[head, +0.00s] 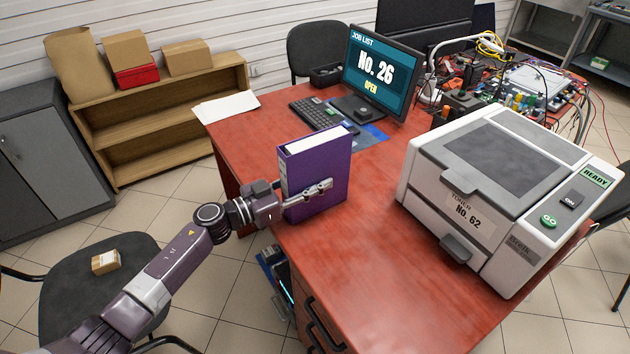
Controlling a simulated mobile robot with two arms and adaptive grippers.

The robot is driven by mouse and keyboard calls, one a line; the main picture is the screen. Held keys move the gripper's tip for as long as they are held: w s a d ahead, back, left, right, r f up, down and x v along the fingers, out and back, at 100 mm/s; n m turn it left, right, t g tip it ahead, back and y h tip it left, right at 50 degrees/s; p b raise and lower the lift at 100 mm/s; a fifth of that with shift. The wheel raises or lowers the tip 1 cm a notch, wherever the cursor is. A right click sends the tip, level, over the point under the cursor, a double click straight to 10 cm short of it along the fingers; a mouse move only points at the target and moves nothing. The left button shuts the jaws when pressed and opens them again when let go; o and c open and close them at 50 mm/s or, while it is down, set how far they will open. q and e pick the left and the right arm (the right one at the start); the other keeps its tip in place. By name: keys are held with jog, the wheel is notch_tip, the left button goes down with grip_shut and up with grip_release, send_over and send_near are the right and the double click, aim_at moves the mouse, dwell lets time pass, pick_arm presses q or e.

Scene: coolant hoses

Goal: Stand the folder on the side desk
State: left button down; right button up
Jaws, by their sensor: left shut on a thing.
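A purple folder (322,176) with white pages showing at its top stands upright at the left edge of the red-brown desk (390,220). My left gripper (318,190) reaches in from the left and is shut on the folder, with a finger lying across its side. The folder's lower edge seems to be at the desk top, but I cannot tell whether it touches. My right gripper is not in view.
A monitor (374,72), a keyboard (316,113) and papers (226,107) are on the desk's far part. A large printer (480,190) fills its right side. The desk's front middle is clear. A chair (95,275) with a small box stands at lower left.

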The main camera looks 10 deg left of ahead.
aim_at(285, 193)
pick_arm(q)
jog(key=shift+r, duration=0.1)
jog(key=c, duration=1.4)
grip_release()
jog(key=v, duration=1.1)
jog(key=shift+s+a+b, duration=0.2)
jog(key=shift+s+b, duration=0.05)
jog(key=shift+b, duration=0.15)
jog(key=shift+s+a, duration=0.15)
